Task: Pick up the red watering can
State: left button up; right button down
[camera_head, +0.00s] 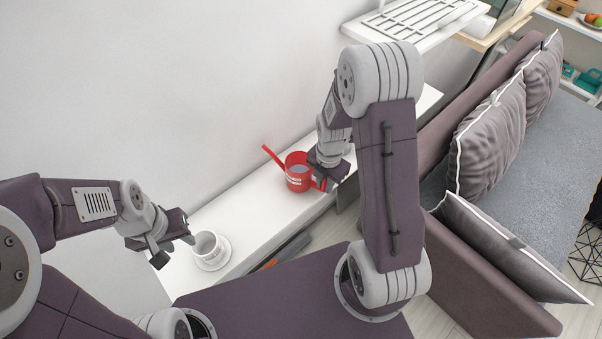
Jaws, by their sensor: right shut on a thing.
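The red watering can (297,183) stands upright on a narrow white shelf (252,207) along the wall, its spout pointing up and to the left. My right gripper (322,183) is at the can's right side, shut on it, where the handle would be; the wrist hides most of that part. Whether the can is lifted off the shelf cannot be told. My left gripper (175,251) is off to the left, near a white cup, with its fingers apart and nothing between them.
A white cup (206,246) on a saucer (213,260) stands on the shelf close to my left gripper. A sofa (545,145) with grey cushions (490,140) fills the right. A slatted white rack (412,20) is above at the back. The wall runs close behind the shelf.

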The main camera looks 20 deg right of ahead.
jog(key=shift+r, duration=0.1)
dwell(0.4)
jog(key=r, duration=0.2)
jog(key=d+r, duration=0.1)
jog(key=r, duration=0.1)
jog(key=shift+s+r, duration=0.15)
jog(key=shift+r, duration=0.1)
jog(key=s+d+r+b, duration=0.1)
jog(key=s+d+r, duration=0.5)
jog(key=d, duration=0.2)
jog(key=shift+d+r, duration=0.2)
jog(key=shift+d, duration=0.2)
